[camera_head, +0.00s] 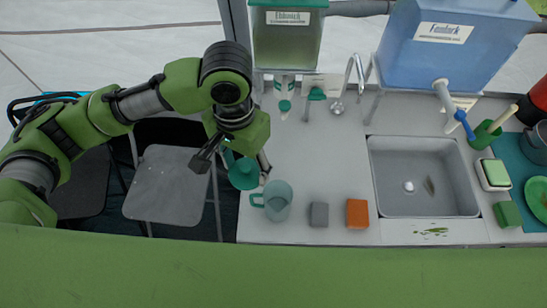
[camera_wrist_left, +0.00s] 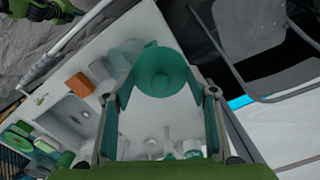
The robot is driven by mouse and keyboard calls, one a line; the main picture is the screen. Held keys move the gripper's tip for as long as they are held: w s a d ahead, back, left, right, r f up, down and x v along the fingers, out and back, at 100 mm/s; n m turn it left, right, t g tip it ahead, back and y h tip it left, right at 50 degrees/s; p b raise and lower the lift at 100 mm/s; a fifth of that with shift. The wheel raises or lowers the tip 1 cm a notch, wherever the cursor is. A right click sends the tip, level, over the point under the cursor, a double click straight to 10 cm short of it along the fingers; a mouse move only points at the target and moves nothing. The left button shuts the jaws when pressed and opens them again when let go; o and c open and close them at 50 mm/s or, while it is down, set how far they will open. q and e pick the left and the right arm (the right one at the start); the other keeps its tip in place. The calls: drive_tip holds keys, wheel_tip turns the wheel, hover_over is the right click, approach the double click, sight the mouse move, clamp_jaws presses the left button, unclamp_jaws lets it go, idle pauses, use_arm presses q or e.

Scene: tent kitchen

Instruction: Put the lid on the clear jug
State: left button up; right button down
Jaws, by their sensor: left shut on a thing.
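The teal lid (camera_head: 243,173) is round with a raised middle. My left gripper (camera_head: 236,163) is shut on it and holds it above the front left corner of the counter. In the left wrist view the lid (camera_wrist_left: 160,68) sits between the two fingers of the gripper (camera_wrist_left: 160,88). The clear jug (camera_head: 279,203), bluish with a handle on its left, stands on the counter just right of and nearer than the lid. In the left wrist view the jug (camera_wrist_left: 121,62) is partly hidden behind the lid. A green and black part of my right arm shows at the top left there; its fingers are unclear.
A grey block (camera_head: 319,214) and an orange block (camera_head: 357,213) stand right of the jug. The sink (camera_head: 425,175) lies farther right. Water containers (camera_head: 286,40) and a tap (camera_head: 352,75) are at the back. A grey folding chair (camera_head: 168,185) stands left of the counter.

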use_arm(q)
drive_tip(key=s+d+r+m+p, duration=0.1)
drive_tip(key=s+d+m+p, duration=0.15)
drive_tip(key=d, duration=0.35)
wheel_tip(320, 180, down, 7)
drive_tip(key=d+b, duration=0.1)
drive_tip(key=b, duration=0.5)
drive_tip(key=shift+w+r+m, duration=0.2)
drive_tip(key=shift+w+m, duration=0.05)
drive_tip(key=shift+m, duration=0.2)
use_arm(e)
drive_tip(key=shift+s+a+f, duration=0.1)
drive_tip(key=shift+s+f, duration=0.1)
drive_tip(key=shift+f, duration=0.4)
drive_tip(key=shift+s+a+f, duration=0.1)
drive_tip(key=shift+s+f, duration=0.1)
drive_tip(key=shift+f, duration=0.35)
drive_tip(key=shift+d, duration=0.15)
use_arm(q)
drive_tip(key=shift+r+p, duration=0.1)
drive_tip(key=shift+p, duration=0.3)
use_arm(e)
drive_tip(key=shift+s+r, duration=0.1)
drive_tip(key=shift+r, duration=0.4)
drive_tip(key=shift+r, duration=0.15)
use_arm(q)
drive_tip(key=shift+p, duration=0.65)
use_arm(e)
drive_tip(key=shift+r, duration=0.5)
